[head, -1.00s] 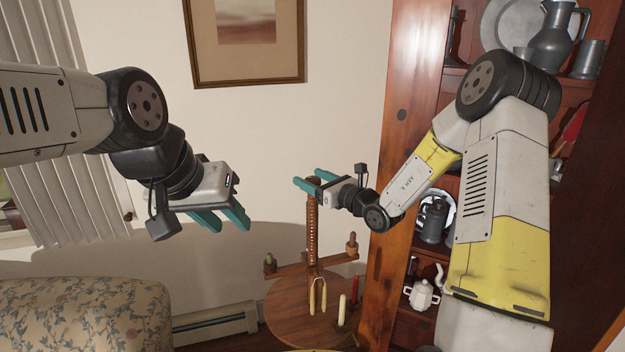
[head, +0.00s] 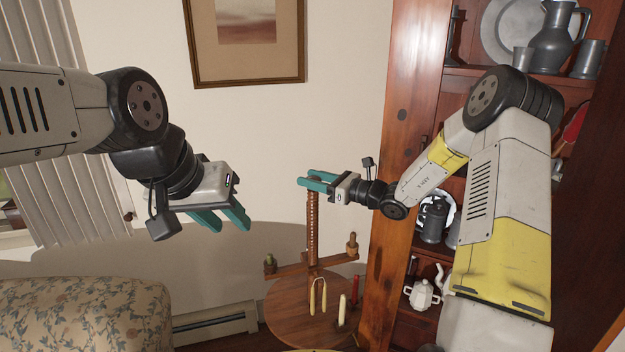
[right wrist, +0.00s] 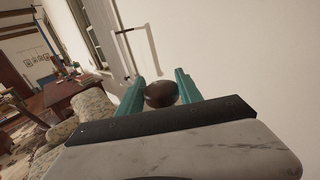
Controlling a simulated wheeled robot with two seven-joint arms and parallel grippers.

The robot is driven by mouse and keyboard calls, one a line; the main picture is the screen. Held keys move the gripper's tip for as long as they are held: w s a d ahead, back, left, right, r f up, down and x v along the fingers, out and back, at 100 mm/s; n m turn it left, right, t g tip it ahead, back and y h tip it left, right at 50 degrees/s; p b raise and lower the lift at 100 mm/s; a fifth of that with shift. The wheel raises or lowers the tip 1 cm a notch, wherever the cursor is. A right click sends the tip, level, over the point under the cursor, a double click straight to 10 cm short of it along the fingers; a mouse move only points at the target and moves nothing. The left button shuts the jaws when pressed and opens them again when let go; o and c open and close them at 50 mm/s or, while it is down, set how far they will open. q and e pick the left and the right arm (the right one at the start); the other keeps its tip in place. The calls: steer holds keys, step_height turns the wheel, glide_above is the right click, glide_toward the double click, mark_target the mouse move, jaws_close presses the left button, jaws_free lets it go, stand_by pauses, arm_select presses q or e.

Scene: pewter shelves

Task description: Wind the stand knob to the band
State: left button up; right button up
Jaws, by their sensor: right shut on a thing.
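The wooden stand has a threaded upright post (head: 313,228) with a crossarm (head: 292,268) low on it. My right gripper (head: 303,183) is at the top of the post, its teal fingers lying level. In the right wrist view the round dark brown knob (right wrist: 161,94) sits between my fingers, gripped by them. In the head view the fingers largely hide the knob. I cannot make out the band on the post. My left gripper (head: 232,226) is open and empty in the air, well left of the stand.
The stand rises by a round wooden tabletop (head: 290,318) holding candles (head: 342,309). A wooden shelf unit (head: 405,130) with pewter stands close on the right. A flowered sofa (head: 85,315) is at lower left.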

steer(key=n+g+y, duration=0.1)
steer(key=n+g, duration=0.1)
steer(key=g, duration=0.1)
steer(key=n+g+y, duration=0.1)
steer(key=n+g, duration=0.1)
steer(key=g, duration=0.1)
steer(key=shift+r+n+g, duration=0.1)
steer(key=shift+n+g, duration=1.1)
steer(key=shift+g, duration=0.6)
steer(key=o, duration=1.4)
steer(key=shift+c, duration=0.2)
steer(key=d, duration=0.7)
steer(key=shift+w+d, duration=0.15)
steer(key=shift+d, duration=0.25)
